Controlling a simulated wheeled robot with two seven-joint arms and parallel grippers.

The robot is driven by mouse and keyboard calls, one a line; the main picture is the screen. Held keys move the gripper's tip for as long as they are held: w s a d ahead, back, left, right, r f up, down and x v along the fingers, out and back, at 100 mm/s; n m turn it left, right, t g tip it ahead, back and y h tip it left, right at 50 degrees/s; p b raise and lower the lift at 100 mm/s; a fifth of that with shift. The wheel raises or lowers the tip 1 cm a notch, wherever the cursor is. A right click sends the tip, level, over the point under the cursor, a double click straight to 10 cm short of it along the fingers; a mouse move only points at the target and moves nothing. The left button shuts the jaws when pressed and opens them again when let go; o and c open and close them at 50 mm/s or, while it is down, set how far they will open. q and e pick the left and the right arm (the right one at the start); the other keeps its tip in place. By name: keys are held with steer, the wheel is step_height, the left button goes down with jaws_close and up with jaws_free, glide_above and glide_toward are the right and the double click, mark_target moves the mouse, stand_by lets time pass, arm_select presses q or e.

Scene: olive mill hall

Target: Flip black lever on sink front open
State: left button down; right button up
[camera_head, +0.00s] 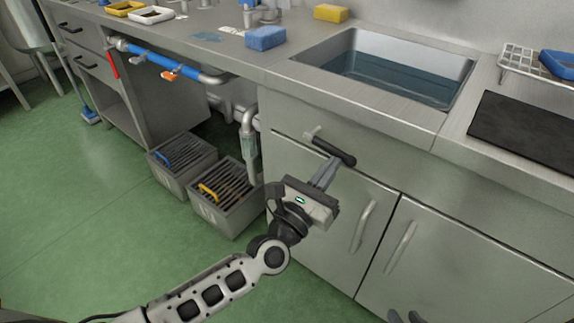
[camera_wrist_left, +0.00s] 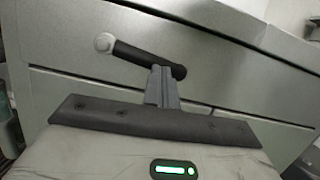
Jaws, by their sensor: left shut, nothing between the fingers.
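The black lever (camera_head: 333,150) is on the sink front, below the sink basin (camera_head: 392,75). It slopes down to the right from a pale pivot knob (camera_head: 311,133). It also shows in the left wrist view as a black bar (camera_wrist_left: 143,56), with its pivot (camera_wrist_left: 104,42) at its left end. My left gripper (camera_head: 328,168) is shut and empty. Its fingertips are at the lever's underside near the free end and overlap it in the left wrist view (camera_wrist_left: 163,75); I cannot tell if they touch. Two dark tips of my right gripper (camera_head: 406,316) show apart at the bottom edge.
Cupboard doors with a left handle (camera_head: 363,226) and a right handle (camera_head: 399,248) are below the lever. Grated bins (camera_head: 227,213) and a grey pipe (camera_head: 249,150) stand left of the cupboard. A blue sponge (camera_head: 266,38) lies on the counter. The green floor in front is clear.

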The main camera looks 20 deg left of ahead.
arm_select(q)
steer(key=shift+r, duration=0.15)
arm_select(e)
steer(key=shift+s+f, duration=0.1)
